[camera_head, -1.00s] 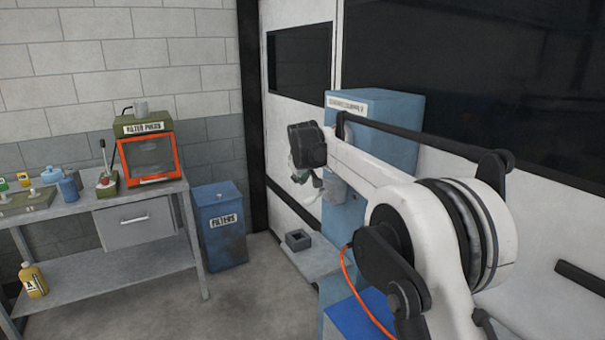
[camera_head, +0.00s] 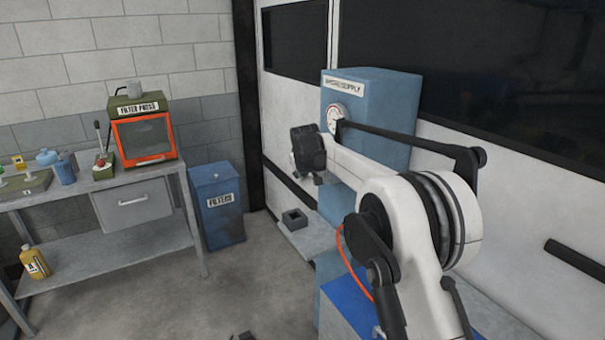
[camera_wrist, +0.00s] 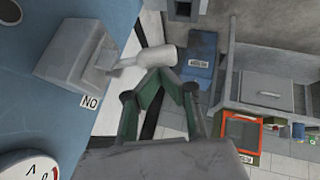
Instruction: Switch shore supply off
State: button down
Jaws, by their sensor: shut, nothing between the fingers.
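The blue shore supply cabinet (camera_head: 385,95) stands against the white wall, with a label and a round gauge (camera_head: 335,117) on its front. In the wrist view, which looks upside down, a grey switch box (camera_wrist: 75,52) sits on the blue face. A pale lever with a thick rounded grip (camera_wrist: 155,58) sticks out of it. An inverted ON label (camera_wrist: 90,101) is beside the box. My gripper (camera_wrist: 166,74) is shut and empty, its green fingertips close to the grip; I cannot tell if they touch. In the head view my arm hides the switch.
A blue filters bin (camera_head: 218,205) stands left of the cabinet. A grey bench (camera_head: 95,192) with a filter press (camera_head: 143,130) is further left. A small grey square socket (camera_head: 294,218) sits low before the wall. The floor between is clear.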

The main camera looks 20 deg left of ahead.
jog(key=shift+d+f+b, duration=0.15)
jog(key=shift+f+b, duration=0.75)
jog(key=shift+b, duration=0.05)
jog(key=shift+s+f+b, duration=0.1)
jog(key=shift+b, duration=0.3)
jog(key=shift+r, duration=0.2)
